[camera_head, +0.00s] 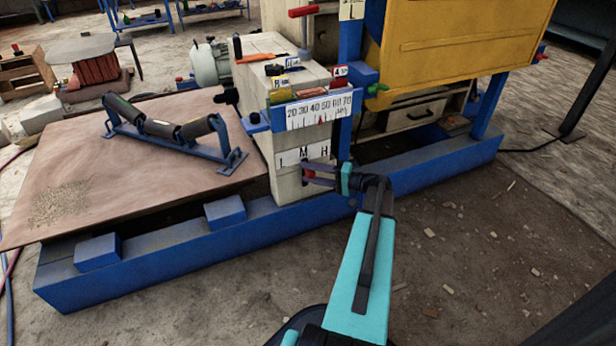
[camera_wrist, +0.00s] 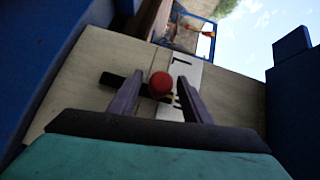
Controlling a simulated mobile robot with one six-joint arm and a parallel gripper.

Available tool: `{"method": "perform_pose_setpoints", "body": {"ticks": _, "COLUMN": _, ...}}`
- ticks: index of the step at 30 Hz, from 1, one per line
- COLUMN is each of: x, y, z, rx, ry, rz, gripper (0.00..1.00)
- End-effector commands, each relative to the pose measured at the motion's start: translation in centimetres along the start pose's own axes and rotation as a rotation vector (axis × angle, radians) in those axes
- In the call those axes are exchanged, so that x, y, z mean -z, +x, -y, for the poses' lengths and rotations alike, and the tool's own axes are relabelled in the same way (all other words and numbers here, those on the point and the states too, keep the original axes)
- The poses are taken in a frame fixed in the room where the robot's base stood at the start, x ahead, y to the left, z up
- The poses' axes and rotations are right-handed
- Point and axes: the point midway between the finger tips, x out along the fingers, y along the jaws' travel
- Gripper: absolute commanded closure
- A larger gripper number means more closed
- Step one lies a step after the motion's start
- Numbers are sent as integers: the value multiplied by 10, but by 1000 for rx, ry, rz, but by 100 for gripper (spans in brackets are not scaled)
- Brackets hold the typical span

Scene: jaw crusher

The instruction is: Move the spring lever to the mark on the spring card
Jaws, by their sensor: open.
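The spring card (camera_head: 303,153) is a white plate lettered L, M, H on the front of the pale machine block. The spring lever's red knob (camera_head: 309,172) sits just below the card, toward its H side. In the wrist view the red knob (camera_wrist: 160,84) lies between the two spread fingers of my gripper (camera_wrist: 158,78), with space on both sides. In the head view my gripper (camera_head: 310,175) is at the knob. The card's mark is too small to make out.
Above the card is a scale (camera_head: 319,109) numbered 20 to 70 with a red pointer. A blue post (camera_head: 346,100) stands close right of the card. A blue base beam (camera_head: 170,250) runs below. Open dirt floor (camera_head: 480,260) lies at the front right.

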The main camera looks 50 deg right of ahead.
Motion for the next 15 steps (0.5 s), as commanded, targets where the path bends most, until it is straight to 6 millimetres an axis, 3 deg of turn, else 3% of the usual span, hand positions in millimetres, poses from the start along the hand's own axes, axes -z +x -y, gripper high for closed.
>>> {"method": "perform_pose_setpoints", "body": {"ticks": 10, "x": 0, "y": 3, "z": 0, "rx": 0, "ry": 0, "rz": 0, "gripper": 56}}
{"method": "perform_pose_setpoints", "body": {"ticks": 15, "x": 0, "y": 3, "z": 0, "rx": 0, "ry": 0, "rz": 0, "gripper": 83}}
